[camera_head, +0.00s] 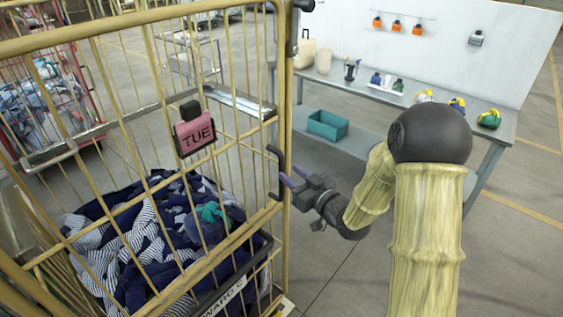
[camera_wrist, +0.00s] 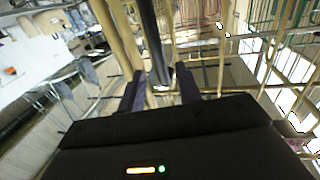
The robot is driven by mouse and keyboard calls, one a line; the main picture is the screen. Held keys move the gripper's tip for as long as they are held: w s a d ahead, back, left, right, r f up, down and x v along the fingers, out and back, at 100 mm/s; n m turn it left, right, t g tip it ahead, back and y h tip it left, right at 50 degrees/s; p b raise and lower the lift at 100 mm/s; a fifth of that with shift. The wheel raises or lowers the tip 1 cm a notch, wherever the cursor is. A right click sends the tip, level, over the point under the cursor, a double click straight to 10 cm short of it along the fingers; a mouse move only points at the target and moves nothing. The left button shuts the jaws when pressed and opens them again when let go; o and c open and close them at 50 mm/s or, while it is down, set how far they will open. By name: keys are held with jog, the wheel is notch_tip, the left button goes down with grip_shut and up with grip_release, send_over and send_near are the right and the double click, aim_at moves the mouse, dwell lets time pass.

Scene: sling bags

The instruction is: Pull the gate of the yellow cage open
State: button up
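The yellow cage (camera_head: 285,70) fills the left of the head view, with bars and a pink TUE tag (camera_head: 194,132) on its near side. A black handle (camera_head: 276,172) is on the post at its right corner. My gripper (camera_head: 288,178) is level with the lower part of the handle, just to its right. In the wrist view, my gripper's purple fingers (camera_wrist: 160,90) are apart, and the dark handle bar (camera_wrist: 155,45) shows between them with space at each side. I see no contact. The gate looks shut, but its latch is not clear.
Blue and striped cloth (camera_head: 150,240) lies inside the cage. A grey workbench (camera_head: 440,105) with small items and a teal bin (camera_head: 328,124) stands behind my arm. A red cage (camera_head: 75,75) is at the far left. Floor right of the cage is clear.

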aim_at(281, 166)
jog(key=p+x, duration=0.1)
jog(key=x, duration=0.4)
jog(key=shift+w, duration=0.1)
grip_shut()
